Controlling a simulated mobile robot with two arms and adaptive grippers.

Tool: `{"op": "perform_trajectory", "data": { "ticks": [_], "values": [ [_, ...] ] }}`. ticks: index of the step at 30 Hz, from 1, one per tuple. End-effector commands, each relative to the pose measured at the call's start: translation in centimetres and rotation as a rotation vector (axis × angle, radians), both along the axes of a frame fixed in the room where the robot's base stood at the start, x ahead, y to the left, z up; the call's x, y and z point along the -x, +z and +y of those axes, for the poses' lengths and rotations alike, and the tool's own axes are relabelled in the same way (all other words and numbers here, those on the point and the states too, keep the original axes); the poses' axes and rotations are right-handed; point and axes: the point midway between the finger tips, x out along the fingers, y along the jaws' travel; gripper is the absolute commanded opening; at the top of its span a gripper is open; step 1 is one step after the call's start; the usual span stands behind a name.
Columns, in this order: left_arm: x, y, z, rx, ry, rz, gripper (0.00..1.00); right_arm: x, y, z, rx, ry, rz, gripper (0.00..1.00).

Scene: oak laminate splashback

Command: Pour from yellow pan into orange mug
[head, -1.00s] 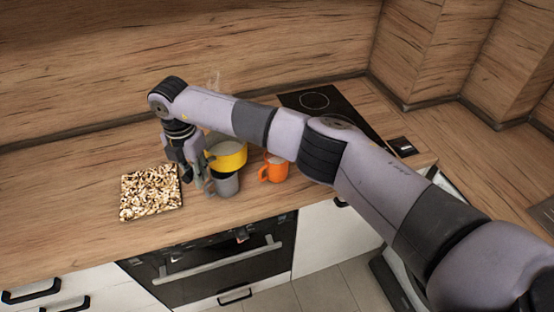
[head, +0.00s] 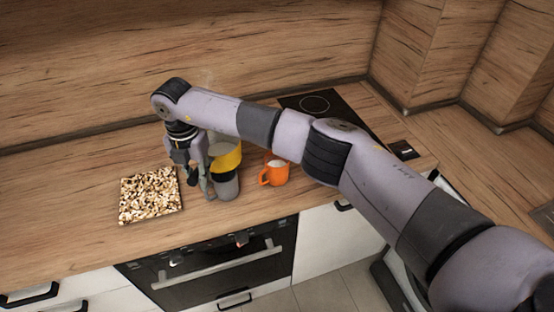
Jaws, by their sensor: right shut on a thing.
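The yellow pan (head: 228,161) is at the fingers of my right gripper (head: 201,180), which is shut on it. The pan is tilted, its yellow side slanting up to the right, and my arm covers part of its top. A grey mug (head: 227,188) stands just below and in front of the pan; whether they touch I cannot tell. The orange mug (head: 272,175) stands upright on the counter, to the right of the pan and apart from it, with something pale inside. My left gripper is not in view.
A square board with a brown and cream pattern (head: 150,194) lies left of the gripper. A black hob (head: 318,104) is behind my arm. The wooden counter (head: 60,225) is clear at the left. An oven (head: 215,262) sits below the front edge.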

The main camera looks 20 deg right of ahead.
Motion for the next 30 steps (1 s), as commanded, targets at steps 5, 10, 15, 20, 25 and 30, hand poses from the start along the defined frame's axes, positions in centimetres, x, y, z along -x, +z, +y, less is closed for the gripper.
{"op": "perform_trajectory", "data": {
  "ticks": [5, 10, 15, 20, 25, 30],
  "values": [
    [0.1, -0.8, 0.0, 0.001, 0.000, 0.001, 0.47, 0.1, 0.1, -1.5, -0.004, 0.229, -0.006, 0.00],
    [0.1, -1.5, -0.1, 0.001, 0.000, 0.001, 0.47, 0.5, 0.2, -2.9, -0.007, 0.471, -0.007, 0.00],
    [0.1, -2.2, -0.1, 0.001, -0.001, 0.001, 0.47, 1.1, 0.4, -4.6, -0.008, 0.730, -0.009, 0.00],
    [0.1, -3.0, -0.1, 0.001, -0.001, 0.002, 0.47, 1.8, 0.5, -6.3, -0.009, 0.997, -0.014, 0.00],
    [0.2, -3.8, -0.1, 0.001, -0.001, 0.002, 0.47, 2.9, 0.6, -8.2, -0.009, 1.296, -0.017, 0.00],
    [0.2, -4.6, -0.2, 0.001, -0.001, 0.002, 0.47, 4.2, 0.6, -10.2, -0.008, 1.607, -0.021, 0.00]
  ]
}}
